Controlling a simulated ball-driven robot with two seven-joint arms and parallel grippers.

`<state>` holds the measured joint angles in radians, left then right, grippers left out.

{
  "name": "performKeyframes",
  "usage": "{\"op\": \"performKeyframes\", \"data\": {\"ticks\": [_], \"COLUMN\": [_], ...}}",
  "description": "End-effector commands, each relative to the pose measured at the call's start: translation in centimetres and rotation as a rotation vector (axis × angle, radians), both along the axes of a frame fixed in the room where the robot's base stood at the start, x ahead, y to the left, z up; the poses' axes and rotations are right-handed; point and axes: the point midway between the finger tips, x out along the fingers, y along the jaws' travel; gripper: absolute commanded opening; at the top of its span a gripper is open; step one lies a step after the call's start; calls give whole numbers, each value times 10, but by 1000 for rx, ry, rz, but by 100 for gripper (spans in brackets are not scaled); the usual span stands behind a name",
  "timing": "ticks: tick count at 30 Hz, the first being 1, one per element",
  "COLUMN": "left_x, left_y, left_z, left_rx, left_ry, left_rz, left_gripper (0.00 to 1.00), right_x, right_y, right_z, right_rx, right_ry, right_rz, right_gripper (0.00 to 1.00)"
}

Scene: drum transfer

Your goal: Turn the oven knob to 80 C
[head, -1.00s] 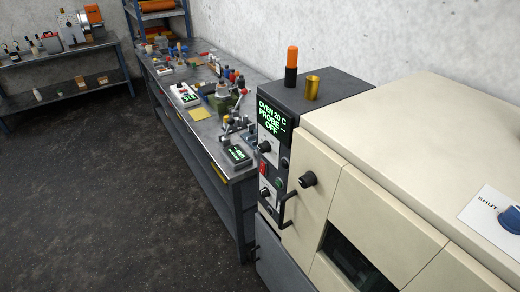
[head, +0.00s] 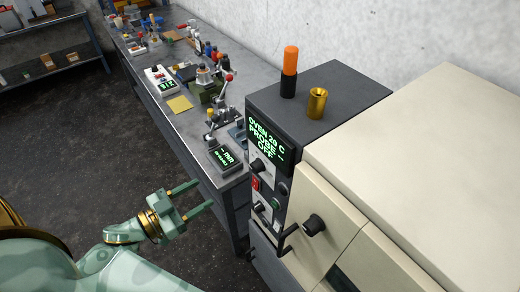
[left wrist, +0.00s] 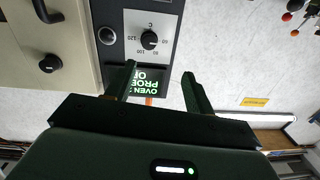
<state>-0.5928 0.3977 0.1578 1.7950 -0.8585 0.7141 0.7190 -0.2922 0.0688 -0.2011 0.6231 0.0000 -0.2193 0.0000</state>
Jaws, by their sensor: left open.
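The oven's control panel shows in the head view with a green display (head: 265,140) reading "OVEN 20 C", "PROBE" and "OFF". Below the display is the black oven knob (head: 256,166). The left wrist view shows the black oven knob (left wrist: 149,39) close up, on a pale dial plate with numbers including 60, 80, 100 and 120; its pointer setting is too small to read. My left gripper (head: 205,194) is open and empty, to the left of the panel and apart from it. In the left wrist view its fingers (left wrist: 158,70) point toward the panel, with the display between them.
A red switch (head: 255,184) and a lower knob (head: 259,208) sit on the same panel. The oven door has a black knob (head: 313,225). A brass cup (head: 317,103) and an orange-and-black cylinder (head: 289,72) stand on top. A cluttered workbench (head: 190,122) stands behind.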

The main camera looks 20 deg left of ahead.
Motion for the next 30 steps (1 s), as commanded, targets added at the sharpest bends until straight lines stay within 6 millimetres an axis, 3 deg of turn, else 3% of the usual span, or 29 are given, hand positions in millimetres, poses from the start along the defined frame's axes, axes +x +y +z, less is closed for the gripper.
{"op": "performKeyframes", "data": {"ticks": [4, 8, 13, 21, 30], "left_x": [-2, 12, 47, 104, 135], "left_y": [-11, -18, -39, -72, -90], "left_z": [5, 6, 7, 5, 3], "left_rx": [-107, -113, -114, -114, -111], "left_ry": [26, 29, 26, 29, 32], "left_rz": [-48, -46, -45, -43, -42], "left_gripper": [53, 53, 53, 53, 53], "right_x": [-2, -11, -17, -3, -6], "right_y": [-4, -12, -16, -11, -3], "right_z": [0, 3, 10, 17, 18], "right_rx": [-6, -16, -22, -15, -5], "right_ry": [3, 17, 26, 5, 8], "right_rz": [1, 4, 6, 3, -1], "right_gripper": [36, 36, 36, 36, 36]}}
